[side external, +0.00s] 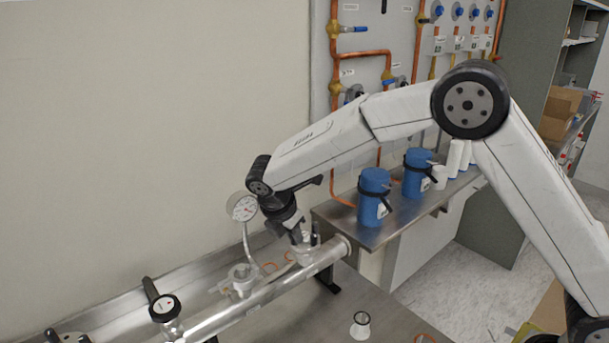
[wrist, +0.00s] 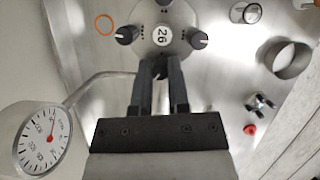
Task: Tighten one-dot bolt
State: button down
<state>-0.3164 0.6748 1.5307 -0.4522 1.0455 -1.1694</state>
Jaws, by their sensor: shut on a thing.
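A round metal flange (wrist: 161,38) marked 26 shows at the top of the wrist view, with dark bolt knobs around its rim. One knob (wrist: 127,35) is at its left, one (wrist: 199,40) at its right and one (wrist: 164,3) at the top edge. My gripper (wrist: 160,68) is shut on a dark bolt at the flange's near rim. The fingers hide most of this bolt, and I cannot read its dots. In the side view my gripper (side external: 298,237) points down at the flange (side external: 309,254) on the end of the metal tube (side external: 255,298).
A dial gauge (side external: 241,207) on a thin bent pipe stands close beside my wrist, and also shows in the wrist view (wrist: 40,138). Blue canisters (side external: 373,196) stand on a steel shelf (side external: 343,222) behind. A small clear cup (side external: 360,325) stands on the bench.

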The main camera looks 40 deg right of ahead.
jog(key=m+g, duration=0.1)
jog(key=m, duration=0.2)
jog(key=shift+w+m, duration=0.1)
jog(key=shift+m, duration=0.3)
jog(key=m+g, duration=0.2)
jog(key=m, duration=0.2)
jog(key=shift+y, duration=0.4)
jog(key=shift+r, duration=0.1)
jog(key=c, duration=0.6)
grip_release()
jog(key=shift+w, duration=0.1)
jog(key=v, duration=0.7)
jog(key=shift+a+r, duration=0.15)
jog(key=shift+r, duration=0.2)
